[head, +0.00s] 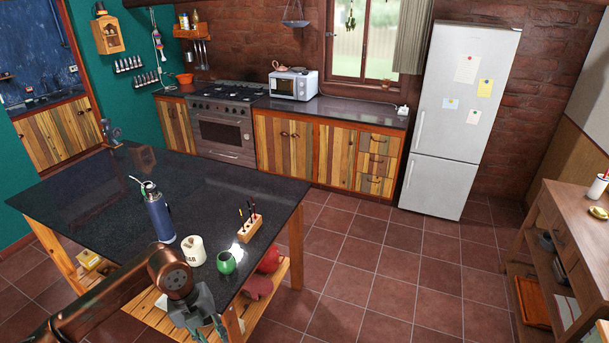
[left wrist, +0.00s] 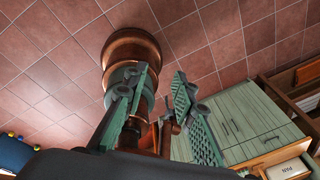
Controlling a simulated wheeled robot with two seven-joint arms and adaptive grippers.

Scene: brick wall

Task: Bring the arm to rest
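My left arm comes in from the bottom left of the head view and reaches over the near edge of the dark island table (head: 105,200). Its gripper (head: 193,318) hangs low by that table's near right corner, in front of the lower shelf. In the left wrist view, the two green ridged fingers of the left gripper (left wrist: 162,82) stand apart with nothing held between them. Copper-coloured round parts show behind the fingers. My right gripper is in neither view.
On the table stand a blue bottle (head: 159,215), a white jar (head: 194,251), a green cup (head: 226,262) and a wooden block holder (head: 250,228), near the arm. A wooden side table (head: 572,215) stands at the right. The tiled floor (head: 385,265) between is clear.

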